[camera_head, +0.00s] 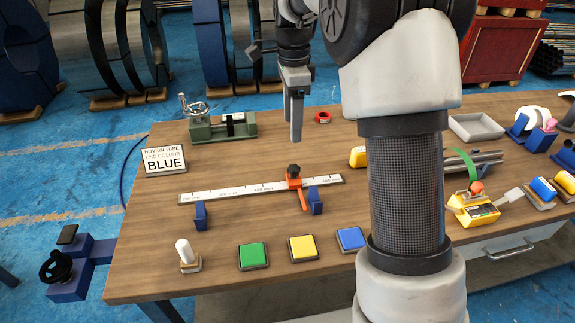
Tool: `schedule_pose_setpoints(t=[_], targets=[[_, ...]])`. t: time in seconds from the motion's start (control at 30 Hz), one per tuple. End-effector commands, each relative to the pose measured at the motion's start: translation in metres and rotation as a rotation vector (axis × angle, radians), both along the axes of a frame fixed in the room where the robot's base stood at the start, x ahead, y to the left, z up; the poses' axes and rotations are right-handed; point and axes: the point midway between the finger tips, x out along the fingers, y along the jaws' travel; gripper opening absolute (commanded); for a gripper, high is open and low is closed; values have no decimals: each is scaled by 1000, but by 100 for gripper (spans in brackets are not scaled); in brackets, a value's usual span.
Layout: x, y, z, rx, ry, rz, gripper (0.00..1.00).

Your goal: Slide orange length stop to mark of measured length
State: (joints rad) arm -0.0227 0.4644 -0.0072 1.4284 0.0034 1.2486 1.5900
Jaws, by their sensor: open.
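The orange length stop (294,180), with a black knob on top, sits on the white measuring rail (235,191) toward its right end. The rail carries printed marks, too small to read surely, and rests above the wooden bench on blue supports. My gripper (296,138) points down above the bench, behind and above the stop, apart from it. It is open and empty, though its fingers overlap in this view. A sign (165,160) at the left reads "BLUE" in large letters.
A green vise-like device (222,126) stands at the back left. Green (253,256), yellow (303,248) and blue (350,239) pads lie along the front. A white-handled stamp (186,254) stands at front left. My arm hides part of the bench right of the rail.

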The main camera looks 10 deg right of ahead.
Motion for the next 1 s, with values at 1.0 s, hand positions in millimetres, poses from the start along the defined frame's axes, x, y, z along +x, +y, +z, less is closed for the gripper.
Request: schedule_pose_setpoints(t=[1.0], targets=[[0, 0, -169, 0, 1, -2, 61]])
